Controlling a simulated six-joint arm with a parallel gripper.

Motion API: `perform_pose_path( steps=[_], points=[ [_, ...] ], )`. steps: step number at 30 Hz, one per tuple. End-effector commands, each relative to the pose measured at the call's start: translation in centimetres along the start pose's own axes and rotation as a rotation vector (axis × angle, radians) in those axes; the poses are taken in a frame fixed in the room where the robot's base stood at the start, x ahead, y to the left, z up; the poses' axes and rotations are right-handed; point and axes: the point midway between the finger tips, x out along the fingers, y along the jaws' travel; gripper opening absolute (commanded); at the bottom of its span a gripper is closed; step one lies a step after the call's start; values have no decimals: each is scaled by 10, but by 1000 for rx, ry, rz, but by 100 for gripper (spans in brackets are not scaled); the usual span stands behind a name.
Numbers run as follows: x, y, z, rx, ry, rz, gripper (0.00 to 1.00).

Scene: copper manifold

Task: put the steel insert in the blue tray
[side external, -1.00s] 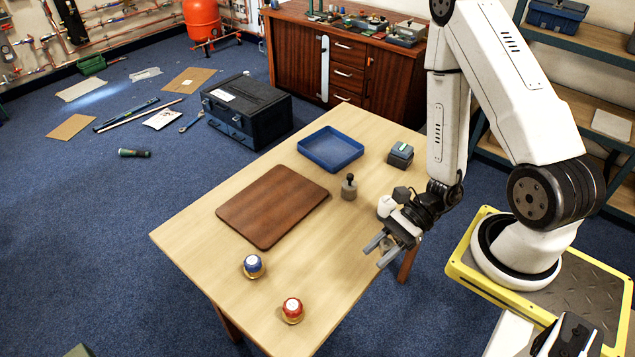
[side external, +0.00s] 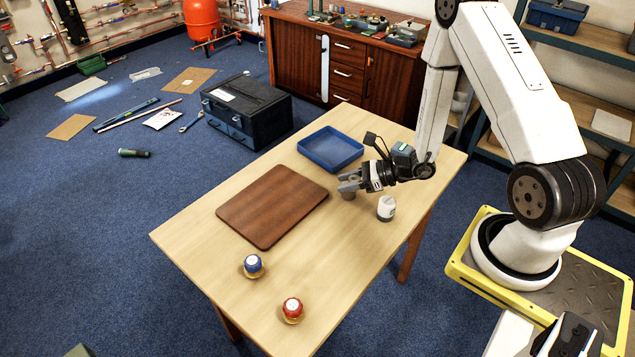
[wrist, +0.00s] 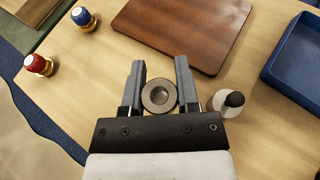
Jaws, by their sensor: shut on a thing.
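The steel insert (wrist: 159,95), a round grey metal ring with a dark centre, sits between my fingers in the wrist view. My gripper (wrist: 159,88) is shut on it, a finger against each side. In the side view my gripper (side external: 350,183) is over the table, between the brown board and the white pot. I cannot make out the insert clearly there. The blue tray (side external: 305,152) stands behind my gripper, towards the table's far edge. It is empty and apart from my gripper. Its edge also shows at the right of the wrist view (wrist: 270,77).
A grey cylinder with a black knob (wrist: 228,103) stands close beside my right finger. A white pot (side external: 386,207) is below my wrist. A brown board (side external: 272,207) lies left; blue (side external: 253,264) and red (side external: 292,306) capped valves stand in front.

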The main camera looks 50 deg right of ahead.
Motion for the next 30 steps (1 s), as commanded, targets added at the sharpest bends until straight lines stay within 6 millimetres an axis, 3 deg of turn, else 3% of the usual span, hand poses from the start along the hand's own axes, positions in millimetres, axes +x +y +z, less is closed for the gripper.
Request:
perform_pose_path(
  steps=[1, 6, 12, 16, 23, 30],
  points=[
    [2, -18, 5, 15, -1, -53, 0],
    [4, -71, 19, 84, -1, -216, 0],
    [1, -111, 33, 140, 1, -344, 0],
    [-1, -123, 37, 158, 1, -382, 0],
    [0, -126, 38, 162, 2, -391, 0],
    [11, -137, 35, 160, 1, -389, 0]
  ],
)
